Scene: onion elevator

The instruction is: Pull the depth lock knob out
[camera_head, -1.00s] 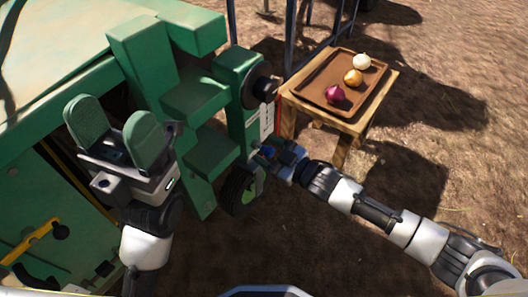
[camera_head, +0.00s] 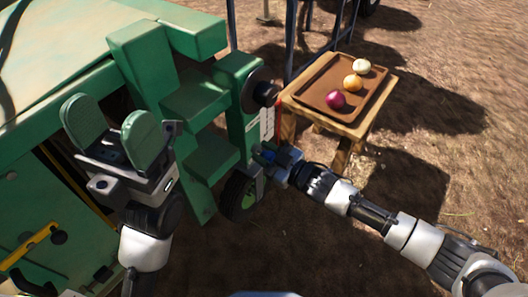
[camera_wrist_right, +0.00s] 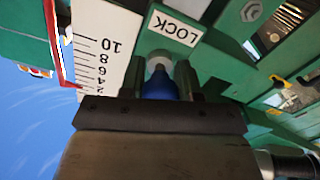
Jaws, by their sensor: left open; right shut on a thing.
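The depth lock knob is blue with a pale collar; in the right wrist view the knob (camera_wrist_right: 160,84) sits between my right gripper's fingers, below a white LOCK label (camera_wrist_right: 174,28). My right gripper (camera_wrist_right: 160,82) is shut on it. In the head view the right gripper (camera_head: 268,160) is at the lower end of the green machine's post, and the knob is mostly hidden there. My left gripper (camera_head: 116,135) is open and empty, fingers up, in front of the green machine (camera_head: 200,100).
A white depth scale (camera_wrist_right: 105,50) stands beside the knob. A black round handle (camera_head: 262,92) sticks out above my right gripper. A wheel (camera_head: 238,194) is below. A wooden table (camera_head: 357,122) with a brown tray (camera_head: 320,88) of onions stands behind. Bare ground is at right.

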